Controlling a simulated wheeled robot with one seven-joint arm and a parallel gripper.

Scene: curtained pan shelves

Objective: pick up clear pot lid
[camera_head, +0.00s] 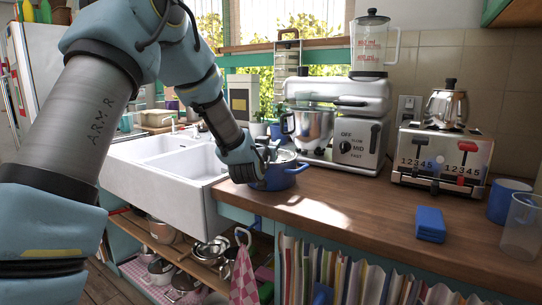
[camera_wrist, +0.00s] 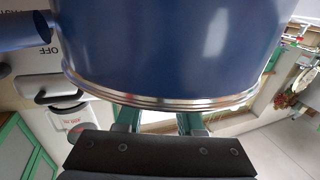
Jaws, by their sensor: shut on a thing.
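A blue pot (camera_head: 287,178) with side handles stands on the wooden counter, just right of the sink. The clear pot lid (camera_head: 284,156) shows as a pale, shiny rim and top on the pot. My gripper (camera_head: 266,153) is at the lid's top, shut on the lid; its grip is mostly hidden by my wrist. In the wrist view the blue pot (camera_wrist: 165,45) fills the upper part, with its silver rim below. The fingers (camera_wrist: 160,122) reach past that rim, and their tips are out of sight. I cannot tell whether the lid is lifted off the pot.
The white double sink (camera_head: 165,160) lies left of the pot. A stand mixer (camera_head: 350,125) stands behind it to the right. A toaster (camera_head: 440,160), a blue block (camera_head: 430,224) and cups are further right. The counter's front middle is clear. Pans sit on shelves below.

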